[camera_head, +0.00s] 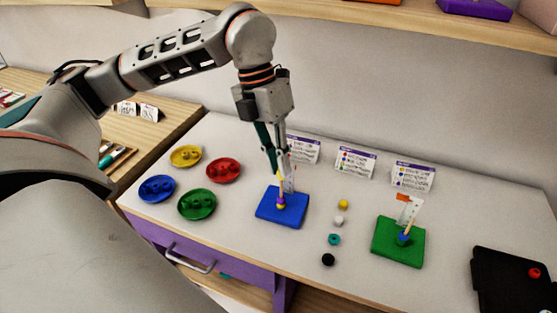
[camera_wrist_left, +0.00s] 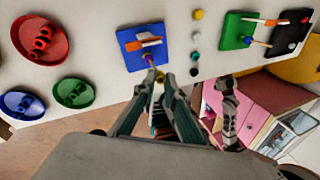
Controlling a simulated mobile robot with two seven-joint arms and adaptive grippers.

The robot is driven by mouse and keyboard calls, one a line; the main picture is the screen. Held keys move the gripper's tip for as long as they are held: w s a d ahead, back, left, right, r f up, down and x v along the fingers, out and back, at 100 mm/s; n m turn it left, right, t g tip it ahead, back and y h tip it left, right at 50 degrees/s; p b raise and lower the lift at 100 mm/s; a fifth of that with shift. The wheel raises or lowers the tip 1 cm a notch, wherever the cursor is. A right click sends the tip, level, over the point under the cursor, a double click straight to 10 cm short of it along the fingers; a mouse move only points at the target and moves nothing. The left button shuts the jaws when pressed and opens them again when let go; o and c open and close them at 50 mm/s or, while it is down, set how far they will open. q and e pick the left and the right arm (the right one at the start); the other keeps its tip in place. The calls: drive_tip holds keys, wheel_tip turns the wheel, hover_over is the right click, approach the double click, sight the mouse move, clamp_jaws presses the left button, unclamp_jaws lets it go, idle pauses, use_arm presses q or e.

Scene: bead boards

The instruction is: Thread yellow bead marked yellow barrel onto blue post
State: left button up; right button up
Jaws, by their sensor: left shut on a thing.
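A blue board (camera_head: 271,211) stands in the middle of the table with an upright post and a white tag; it also shows in the wrist view (camera_wrist_left: 131,60). A yellow bead and a purple bead (camera_head: 283,199) sit low on the post. My left gripper (camera_head: 281,171) points down at the post's top. In the wrist view its fingertips (camera_wrist_left: 159,78) are shut on a small yellow bead (camera_wrist_left: 160,82) close to the post's tip. The fingers partly hide it, and I cannot tell if it is around the post. A grey jointed part (camera_wrist_left: 229,105), perhaps my right gripper, shows on the right.
Loose yellow (camera_head: 343,204), white (camera_head: 340,220), teal (camera_head: 334,239) and black (camera_head: 328,260) beads lie right of the blue board. A green board (camera_head: 384,244) and a black tray (camera_head: 500,285) are further right. Yellow, red (camera_head: 223,181), blue and green dishes stand left. Cards stand behind.

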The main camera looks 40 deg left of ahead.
sight(278, 174)
idle(0.4)
use_arm(q)
drive_tip(key=shift+f, duration=0.55)
drive_tip(key=shift+f+b, duration=0.35)
drive_tip(key=shift+b, duration=0.1)
idle(0.5)
drive_tip(key=shift+f, duration=0.35)
drive_tip(key=shift+f+b, duration=0.4)
drive_tip(key=shift+r, duration=0.1)
drive_tip(key=shift+r+p, duration=0.6)
drive_tip(key=shift+r, duration=0.1)
drive_tip(key=shift+r, duration=0.1)
drive_tip(key=shift+r+p, duration=0.85)
drive_tip(key=shift+r, duration=0.1)
